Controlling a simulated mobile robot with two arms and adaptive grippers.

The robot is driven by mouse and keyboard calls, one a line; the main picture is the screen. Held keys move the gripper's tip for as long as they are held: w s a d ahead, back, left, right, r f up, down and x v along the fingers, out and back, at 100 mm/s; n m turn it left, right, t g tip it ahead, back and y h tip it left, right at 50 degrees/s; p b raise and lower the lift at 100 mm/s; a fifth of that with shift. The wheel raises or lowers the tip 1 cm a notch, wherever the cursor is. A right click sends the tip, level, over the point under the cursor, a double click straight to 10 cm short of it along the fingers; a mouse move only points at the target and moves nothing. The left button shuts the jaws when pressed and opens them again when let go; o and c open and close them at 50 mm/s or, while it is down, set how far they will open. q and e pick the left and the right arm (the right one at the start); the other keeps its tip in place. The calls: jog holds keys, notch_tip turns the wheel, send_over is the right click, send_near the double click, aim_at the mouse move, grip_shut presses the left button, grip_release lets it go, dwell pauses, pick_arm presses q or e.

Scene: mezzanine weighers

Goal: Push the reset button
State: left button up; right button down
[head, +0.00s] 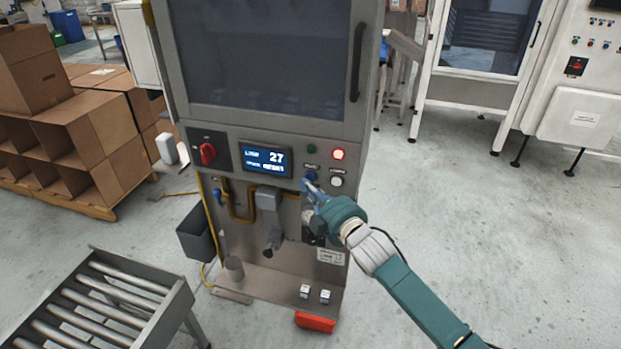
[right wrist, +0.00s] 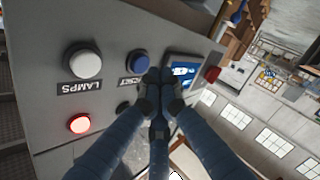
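The blue reset button (head: 311,175) is on the grey machine's control panel, below a small dark label. In the right wrist view the blue button (right wrist: 138,62) shows above a label that looks like RESET, partly covered by my fingers. My right gripper (head: 309,186) is in front of the panel, just below the blue button. Its fingertips (right wrist: 159,78) are together with nothing visible between them, right beside the button in the right wrist view. I cannot tell whether they touch the panel. My left gripper is not in view.
A white button (head: 336,181), labelled LAMPS, a lit red lamp (head: 338,154), a dark green lamp (head: 311,150), a display (head: 266,160) and a red rotary switch (head: 208,153) share the panel. A roller conveyor (head: 100,307) stands front left. The floor at right is clear.

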jog(key=shift+w, duration=0.1)
dwell(0.4)
jog(key=shift+w+d, duration=0.1)
jog(key=shift+w, duration=0.25)
jog(key=shift+w+d, duration=0.15)
jog(key=shift+w, duration=0.2)
dwell(0.6)
jog(key=shift+r, duration=0.1)
jog(key=shift+s+a, duration=0.25)
jog(key=shift+s, duration=0.55)
jog(key=shift+p, duration=0.3)
